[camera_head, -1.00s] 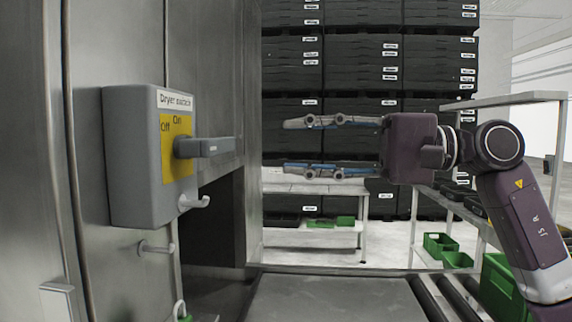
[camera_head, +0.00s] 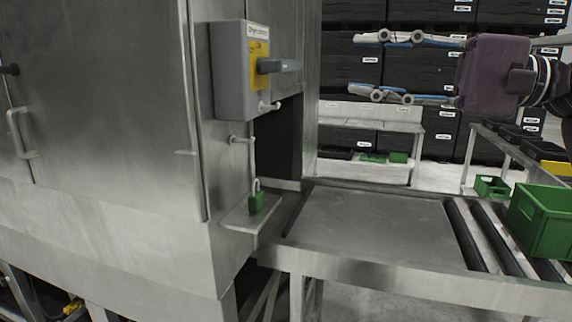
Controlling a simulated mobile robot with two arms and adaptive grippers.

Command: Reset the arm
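My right gripper (camera_head: 362,65) comes in from the right edge at the top right. Its two fingers are spread wide apart, with nothing between them. It points left towards the grey dryer switch box (camera_head: 232,72), with a clear gap in the picture between the fingertips and the switch handle (camera_head: 279,66). The handle sticks out to the right from the yellow plate on the box. My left gripper is not in view.
A steel washer body (camera_head: 100,130) fills the left. A green padlock (camera_head: 257,202) stands on a small ledge. A steel table (camera_head: 375,225) leads to rollers and a green crate (camera_head: 545,222) at the right. Stacked black crates (camera_head: 354,65) stand behind.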

